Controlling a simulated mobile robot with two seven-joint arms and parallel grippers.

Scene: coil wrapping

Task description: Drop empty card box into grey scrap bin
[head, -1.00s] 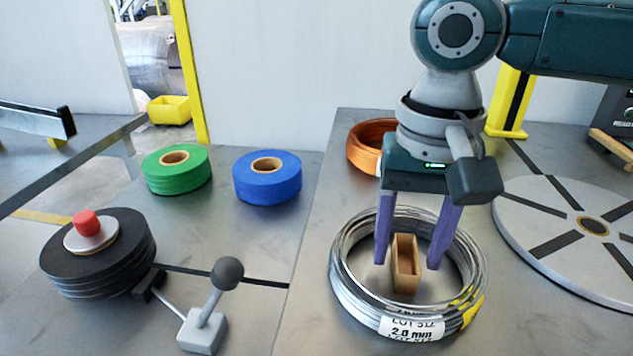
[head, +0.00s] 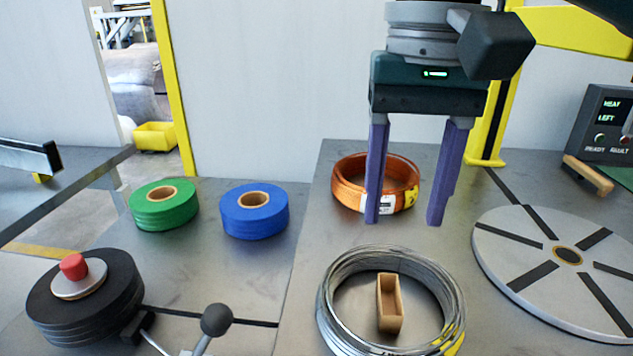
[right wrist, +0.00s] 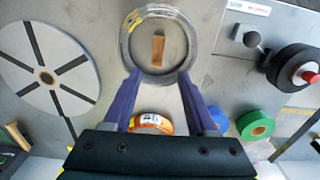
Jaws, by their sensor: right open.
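The empty card box (head: 389,303) is a small open-topped brown box. It stands on the table inside the ring of a grey wire coil (head: 338,324), apart from the coil's inner wall as far as I can see. It also shows in the right wrist view (right wrist: 158,49). My right gripper (head: 404,220) is open and empty, with purple fingers pointing down, above and behind the box. In the right wrist view its fingers (right wrist: 163,85) are apart with nothing between them. My left gripper is in neither view. No grey scrap bin shows.
An orange copper coil (head: 349,191) lies behind the grey coil. Blue tape (head: 254,220) and green tape (head: 164,213) rolls stand left. A black disc stack (head: 85,315) with a red knob and a lever (head: 216,320) are front left. A slotted turntable (head: 520,262) lies right.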

